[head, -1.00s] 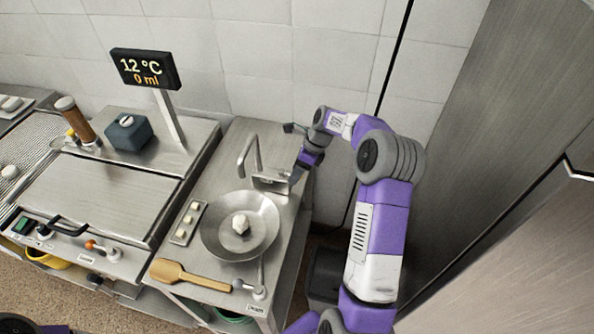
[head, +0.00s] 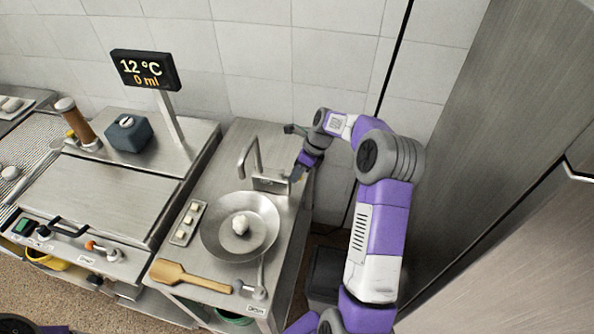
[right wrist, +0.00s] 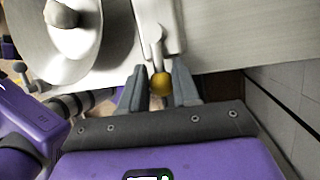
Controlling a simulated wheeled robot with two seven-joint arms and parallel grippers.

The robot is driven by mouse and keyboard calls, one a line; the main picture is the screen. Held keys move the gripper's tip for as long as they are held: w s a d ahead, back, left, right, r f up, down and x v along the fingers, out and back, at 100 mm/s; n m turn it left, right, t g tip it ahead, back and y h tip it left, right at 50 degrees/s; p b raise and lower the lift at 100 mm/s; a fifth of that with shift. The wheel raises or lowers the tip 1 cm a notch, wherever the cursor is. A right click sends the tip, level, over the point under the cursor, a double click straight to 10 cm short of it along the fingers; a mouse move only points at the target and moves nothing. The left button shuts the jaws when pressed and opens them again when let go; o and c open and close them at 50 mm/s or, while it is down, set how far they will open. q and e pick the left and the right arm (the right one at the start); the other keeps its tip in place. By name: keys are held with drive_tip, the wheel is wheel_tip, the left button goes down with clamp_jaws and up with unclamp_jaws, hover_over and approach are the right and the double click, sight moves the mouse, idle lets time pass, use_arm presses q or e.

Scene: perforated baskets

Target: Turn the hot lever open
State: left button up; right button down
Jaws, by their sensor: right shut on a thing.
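The tap (head: 249,158) stands behind the round metal pan on the steel counter, with its block (head: 270,185) at the base. In the right wrist view a pale lever (right wrist: 156,45) ends in a yellow-orange knob (right wrist: 161,84). My right gripper (head: 297,176) is at the right end of the tap block. In the right wrist view its fingers (right wrist: 160,88) are on either side of the knob, shut on the lever. No hot or cold mark is readable. The display (head: 145,70) reads 12 °C and 0 ml. My left gripper is not in view.
A wooden spatula (head: 190,277) lies at the counter's front, and a small tray (head: 186,222) sits left of the pan. A tiled wall (head: 260,60) is behind; a tall steel panel (head: 450,150) stands at the right.

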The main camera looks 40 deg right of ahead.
sight(286, 183)
drive_tip(key=a+m+p, duration=0.1)
drive_tip(key=m+p, duration=0.1)
drive_tip(key=a+m+t+h+p, duration=0.1)
drive_tip(key=m+p, duration=0.1)
drive_tip(key=s+m+t+h+p, duration=0.1)
drive_tip(key=m+p, duration=0.1)
drive_tip(key=m, duration=0.1)
drive_tip(key=shift+a+r, duration=0.2)
drive_tip(key=shift+a, duration=0.2)
drive_tip(key=shift+a+f+m+h+p, duration=0.1)
drive_tip(key=shift+a+m+h+p, duration=0.25)
drive_tip(key=shift+m+p, duration=0.5)
drive_tip(key=shift+d, duration=0.1)
drive_tip(key=c, duration=0.8)
unclamp_jaws()
drive_tip(key=shift+f, duration=0.1)
